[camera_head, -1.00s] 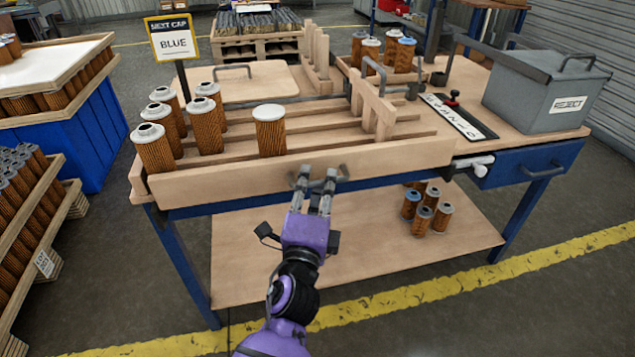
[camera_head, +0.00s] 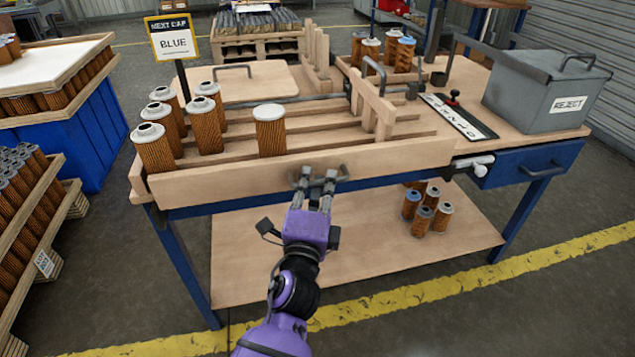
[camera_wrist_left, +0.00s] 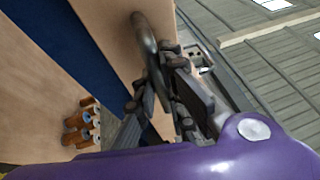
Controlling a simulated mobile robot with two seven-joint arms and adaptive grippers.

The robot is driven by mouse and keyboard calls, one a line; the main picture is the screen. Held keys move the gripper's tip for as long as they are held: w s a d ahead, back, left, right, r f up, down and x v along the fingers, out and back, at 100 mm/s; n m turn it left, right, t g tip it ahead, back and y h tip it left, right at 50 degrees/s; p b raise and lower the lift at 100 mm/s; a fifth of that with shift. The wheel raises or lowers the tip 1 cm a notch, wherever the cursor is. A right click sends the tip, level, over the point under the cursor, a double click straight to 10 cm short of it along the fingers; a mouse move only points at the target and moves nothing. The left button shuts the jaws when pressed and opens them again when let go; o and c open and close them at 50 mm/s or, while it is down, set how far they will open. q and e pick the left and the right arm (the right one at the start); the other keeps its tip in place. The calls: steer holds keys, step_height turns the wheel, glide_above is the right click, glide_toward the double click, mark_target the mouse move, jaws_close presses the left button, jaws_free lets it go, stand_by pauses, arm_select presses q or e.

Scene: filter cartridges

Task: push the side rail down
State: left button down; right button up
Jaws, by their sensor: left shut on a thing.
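The side rail (camera_head: 225,185) is a long wooden board along the front edge of the workbench, with a grey bar handle (camera_head: 343,172) on its outer face. My left gripper (camera_head: 316,180) is at this handle, its fingers closed around the bar. In the left wrist view the dark curved handle (camera_wrist_left: 148,45) runs between the fingers (camera_wrist_left: 160,95). The rail stands upright in front of the slatted rack, its top edge a little above the slats. My right gripper is not in view.
White-capped filter cartridges (camera_head: 206,130) stand on the slats behind the rail, one (camera_head: 270,135) close to it. A wooden gate (camera_head: 372,105), a grey reject box (camera_head: 548,90) and a sign reading BLUE (camera_head: 174,40) are on the bench. Several cartridges (camera_head: 420,212) stand on the lower shelf.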

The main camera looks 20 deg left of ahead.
arm_select(q)
steer(key=shift+f+b, duration=0.3)
steer(key=shift+f, duration=0.3)
step_height(320, 180, down, 4)
steer(key=b, duration=0.3)
steer(key=shift+r, duration=0.15)
steer(key=c, duration=1.8)
jaws_free()
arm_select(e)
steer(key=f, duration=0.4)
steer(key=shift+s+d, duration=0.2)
arm_select(q)
steer(key=shift+s, duration=0.1)
